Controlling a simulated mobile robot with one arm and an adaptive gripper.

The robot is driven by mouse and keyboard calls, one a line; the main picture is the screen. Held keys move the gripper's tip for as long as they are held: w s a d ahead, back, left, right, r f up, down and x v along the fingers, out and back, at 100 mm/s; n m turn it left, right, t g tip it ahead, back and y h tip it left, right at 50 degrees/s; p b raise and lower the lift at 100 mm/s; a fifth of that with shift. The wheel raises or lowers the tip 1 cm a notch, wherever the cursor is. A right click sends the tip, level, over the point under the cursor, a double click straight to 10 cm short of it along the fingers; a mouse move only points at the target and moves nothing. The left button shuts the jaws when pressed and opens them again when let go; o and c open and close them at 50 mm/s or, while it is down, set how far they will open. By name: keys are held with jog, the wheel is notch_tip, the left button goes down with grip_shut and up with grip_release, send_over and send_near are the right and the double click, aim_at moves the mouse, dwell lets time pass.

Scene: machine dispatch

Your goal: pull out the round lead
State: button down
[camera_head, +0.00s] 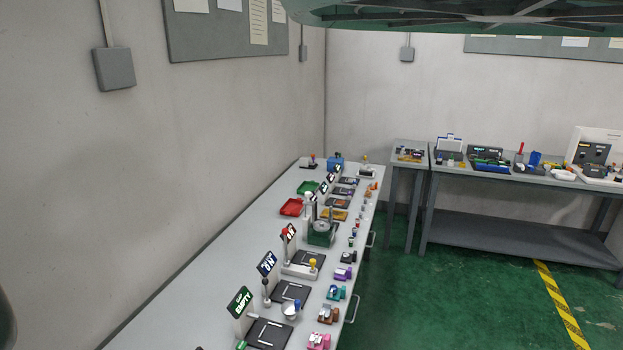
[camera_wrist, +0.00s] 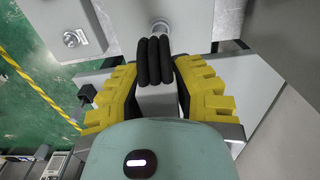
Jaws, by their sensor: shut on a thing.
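My gripper (camera_wrist: 156,80), with yellow ribbed finger pads, shows in the wrist view and is shut. Between its fingers is what looks like the round lead (camera_wrist: 154,60), with black rounded ridges side by side. A pale grey block (camera_wrist: 157,104) lies between the pads, nearer the camera. A round metal fitting (camera_wrist: 160,28) is just beyond the black ridges. I cannot tell whether the lead is still seated in it, as the ridges cover the join. My gripper and the lead cannot be made out in the head view.
A grey panel with a round metal knob (camera_wrist: 72,38) is at the upper left of the wrist view. In the head view, a long bench (camera_head: 190,308) with several small stations runs along the left wall. Green floor (camera_head: 450,300) is clear to its right.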

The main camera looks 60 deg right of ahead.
jog(key=shift+r+p, duration=1.35)
jog(key=shift+r, duration=1.65)
